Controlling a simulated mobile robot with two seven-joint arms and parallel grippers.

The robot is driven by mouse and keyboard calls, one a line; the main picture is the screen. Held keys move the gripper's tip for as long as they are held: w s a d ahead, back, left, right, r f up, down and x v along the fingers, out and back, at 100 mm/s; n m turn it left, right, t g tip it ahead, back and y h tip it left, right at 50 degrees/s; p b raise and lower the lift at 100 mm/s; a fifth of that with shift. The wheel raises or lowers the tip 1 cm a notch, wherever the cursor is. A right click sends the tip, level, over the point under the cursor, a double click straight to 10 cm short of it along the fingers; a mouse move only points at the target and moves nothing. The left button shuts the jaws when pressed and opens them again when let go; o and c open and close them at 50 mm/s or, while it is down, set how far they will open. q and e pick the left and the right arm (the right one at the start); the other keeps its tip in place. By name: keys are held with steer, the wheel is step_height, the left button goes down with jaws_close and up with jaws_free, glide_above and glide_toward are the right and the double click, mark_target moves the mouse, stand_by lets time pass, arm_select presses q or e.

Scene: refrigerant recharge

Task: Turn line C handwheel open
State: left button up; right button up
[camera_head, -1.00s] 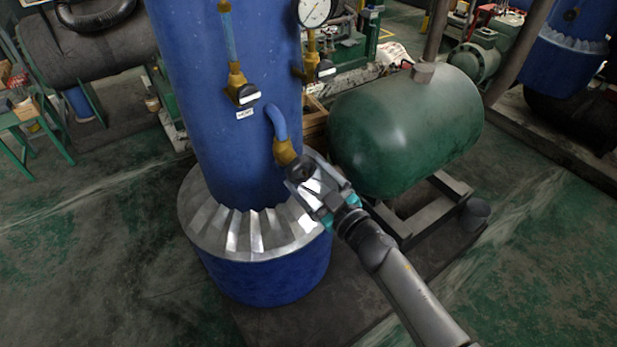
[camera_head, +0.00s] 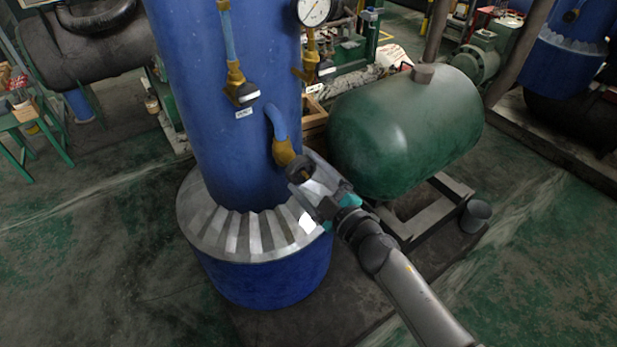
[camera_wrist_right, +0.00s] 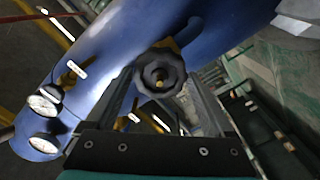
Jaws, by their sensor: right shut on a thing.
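The dark, lobed handwheel (camera_head: 299,167) is on a brass valve (camera_head: 284,151) at the end of a short blue pipe on the big blue column. In the right wrist view the handwheel (camera_wrist_right: 160,74) faces me with a brass centre. My right gripper (camera_head: 307,178) is shut on it. In the wrist view the two fingers of the right gripper (camera_wrist_right: 162,92) lie on either side of the wheel. The valve body is partly hidden behind the wheel and gripper. I cannot read a line letter on it. My left gripper is not in view.
The blue column (camera_head: 235,80) has a ribbed metal collar (camera_head: 215,232). Two other valves (camera_head: 241,92) and a gauge (camera_head: 313,10) are higher on it. The left floor is open.

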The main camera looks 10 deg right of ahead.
steer(key=n+b, duration=0.1)
steer(key=n, duration=0.2)
steer(key=shift+n, duration=0.8)
steer(key=n, duration=0.4)
steer(key=shift+n+b, duration=0.4)
steer(key=o, duration=1.3)
steer(key=shift+v, duration=3.5)
